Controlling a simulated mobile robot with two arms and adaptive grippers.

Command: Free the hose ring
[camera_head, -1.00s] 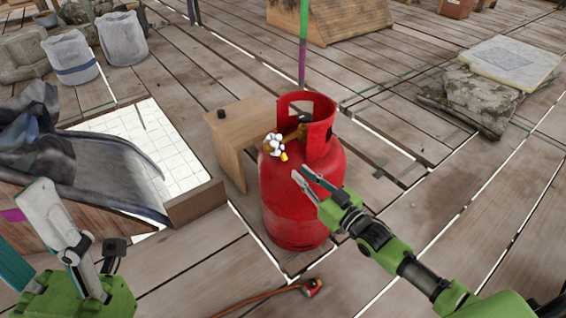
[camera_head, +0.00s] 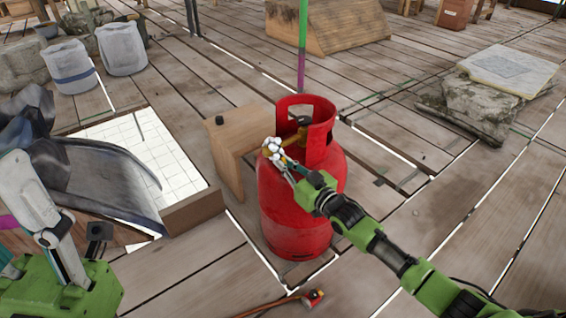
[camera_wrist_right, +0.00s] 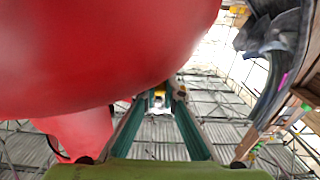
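The red gas bottle (camera_head: 290,220) stands upright on the plank floor, with a collar at its top. A pale, lobed ring (camera_head: 272,147) sits on the brass valve fitting (camera_head: 292,152) at the collar's left side. My right gripper (camera_head: 284,166) is at the bottle's front left, with its fingertips just below the ring. In the right wrist view its teal fingers (camera_wrist_right: 160,108) are apart, and a small white and yellow part (camera_wrist_right: 158,98) shows between the tips; contact cannot be made out.
An orange-brown hose (camera_head: 272,306) with a red end lies on the floor before the bottle. A wooden stand (camera_head: 228,165) is close behind its left side. A framed pit with dark sheeting (camera_head: 90,180) lies left. A stone block (camera_head: 475,105) is at far right.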

